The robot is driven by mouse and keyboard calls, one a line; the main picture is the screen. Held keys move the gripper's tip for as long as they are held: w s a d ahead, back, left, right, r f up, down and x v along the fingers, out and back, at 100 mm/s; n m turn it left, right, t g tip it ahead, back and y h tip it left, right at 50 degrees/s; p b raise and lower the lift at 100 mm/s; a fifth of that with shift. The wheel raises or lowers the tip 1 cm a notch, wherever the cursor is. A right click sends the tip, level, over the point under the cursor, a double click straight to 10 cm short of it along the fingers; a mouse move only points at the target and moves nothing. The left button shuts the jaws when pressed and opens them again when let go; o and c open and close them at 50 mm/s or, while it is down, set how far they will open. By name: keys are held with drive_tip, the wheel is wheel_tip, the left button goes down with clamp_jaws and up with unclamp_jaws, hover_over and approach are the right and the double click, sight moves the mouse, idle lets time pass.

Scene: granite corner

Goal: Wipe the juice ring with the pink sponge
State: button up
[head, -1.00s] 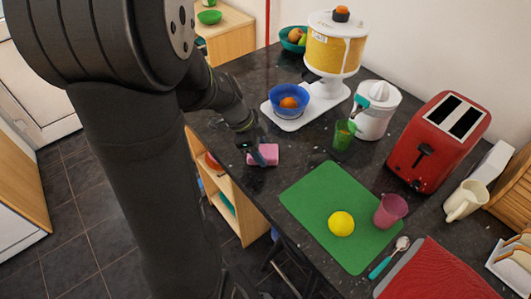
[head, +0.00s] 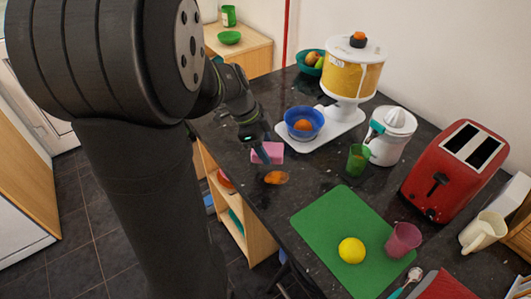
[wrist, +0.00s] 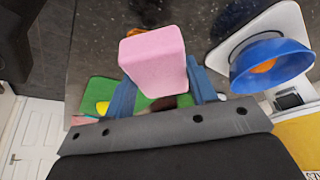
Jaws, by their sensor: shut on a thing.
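The pink sponge (head: 268,153) is in my gripper (head: 262,143), near the left edge of the dark counter. The wrist view shows the sponge (wrist: 153,58) between the two blue fingers (wrist: 160,88), which are shut on it. The juice ring (head: 276,178) shows as an orange-brown patch on the counter, just below the sponge in the head view. The sponge appears raised and apart from the patch. The exact height of the sponge is hard to tell.
A green board (head: 335,235) with a yellow lemon (head: 351,250) and a pink cup (head: 403,240) lies to the lower right. A blue bowl (head: 303,122), a green cup (head: 358,160), a white juicer (head: 392,138) and a red toaster (head: 455,170) stand to the right.

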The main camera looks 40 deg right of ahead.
drive_tip(key=shift+r, duration=1.1)
drive_tip(key=w+a+f+n+t, duration=0.3)
drive_tip(key=w+a+n, duration=0.6)
drive_tip(key=w+a, duration=0.3)
drive_tip(key=w+a+f+n+t, duration=0.2)
drive_tip(key=w+a+n+t, duration=0.1)
drive_tip(key=w+a+n, duration=0.8)
drive_tip(key=w+a+f+n+t+y, duration=0.1)
drive_tip(key=w+a+f+n+y, duration=0.1)
drive_tip(key=a+f+n, duration=0.4)
drive_tip(key=shift+w+a+f+y, duration=0.3)
drive_tip(key=shift+a+f+y, duration=0.4)
drive_tip(key=shift+a+f, duration=1.5)
drive_tip(key=shift+d+f, duration=0.4)
drive_tip(key=shift+d, duration=0.1)
